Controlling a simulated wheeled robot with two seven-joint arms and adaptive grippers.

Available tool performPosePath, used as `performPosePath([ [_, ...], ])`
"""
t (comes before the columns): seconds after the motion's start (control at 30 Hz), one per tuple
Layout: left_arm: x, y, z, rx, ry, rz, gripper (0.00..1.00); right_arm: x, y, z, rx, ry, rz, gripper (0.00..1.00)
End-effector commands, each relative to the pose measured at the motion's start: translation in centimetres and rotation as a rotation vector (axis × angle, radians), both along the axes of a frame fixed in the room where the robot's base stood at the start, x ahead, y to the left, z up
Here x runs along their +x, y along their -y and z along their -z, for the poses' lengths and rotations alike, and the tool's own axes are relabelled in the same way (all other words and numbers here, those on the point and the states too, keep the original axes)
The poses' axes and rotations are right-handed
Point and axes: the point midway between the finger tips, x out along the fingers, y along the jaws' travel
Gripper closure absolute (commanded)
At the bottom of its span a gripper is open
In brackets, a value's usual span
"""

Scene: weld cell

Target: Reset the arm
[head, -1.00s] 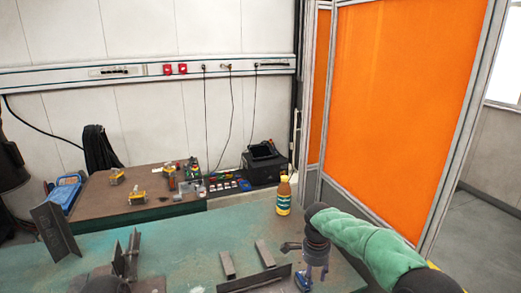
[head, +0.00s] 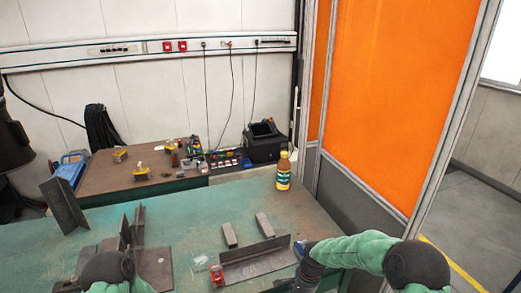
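My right arm comes in from the right with a green sleeve and a dark rounded joint. Its dark wrist and gripper (head: 305,274) are low at the bottom edge, beside the right end of an angle steel piece (head: 254,262). The fingertips are not clearly visible, so I cannot tell whether they are open or shut. My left arm shows only as a dark rounded joint and some green sleeve at the bottom left. My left gripper is out of view.
The green table (head: 190,215) holds steel plates (head: 64,207), two small bars (head: 265,225), a small red object (head: 217,275) and a small blue object (head: 299,247). A yellow bottle (head: 283,171) stands near the back edge. An orange screen (head: 400,100) stands at the right.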

Motion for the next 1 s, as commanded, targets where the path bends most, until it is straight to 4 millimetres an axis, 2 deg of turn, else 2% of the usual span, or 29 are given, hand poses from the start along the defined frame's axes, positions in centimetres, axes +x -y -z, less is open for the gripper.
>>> performPosePath([
  [0.03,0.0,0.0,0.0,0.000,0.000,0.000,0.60,-2.1,-0.5,2.6,0.030,-0.008,-0.049,0.59],
  [0.1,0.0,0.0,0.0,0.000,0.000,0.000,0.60,-4.6,-1.2,5.4,0.073,0.008,-0.123,0.59],
  [0.17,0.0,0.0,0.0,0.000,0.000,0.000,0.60,-6.9,-1.7,7.6,0.106,0.027,-0.181,0.59],
  [0.3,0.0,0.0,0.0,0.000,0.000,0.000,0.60,-12.7,-2.6,11.6,0.160,0.078,-0.305,0.59],
  [0.4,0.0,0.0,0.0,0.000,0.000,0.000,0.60,-16.9,-2.9,13.4,0.176,0.117,-0.382,0.59],
  [0.5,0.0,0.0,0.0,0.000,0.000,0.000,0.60,-20.5,-2.9,14.4,0.177,0.150,-0.448,0.59],
  [0.6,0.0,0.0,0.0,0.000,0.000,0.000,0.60,-23.0,-2.8,14.8,0.168,0.173,-0.498,0.59],
  [0.7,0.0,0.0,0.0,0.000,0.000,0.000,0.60,-24.5,-2.7,14.9,0.160,0.188,-0.529,0.59],
  [0.8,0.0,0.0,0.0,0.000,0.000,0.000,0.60,-25.1,-2.6,14.9,0.155,0.194,-0.545,0.59],
  [1.0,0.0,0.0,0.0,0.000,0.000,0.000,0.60,-25.1,-2.6,14.9,0.154,0.195,-0.548,0.59],
])
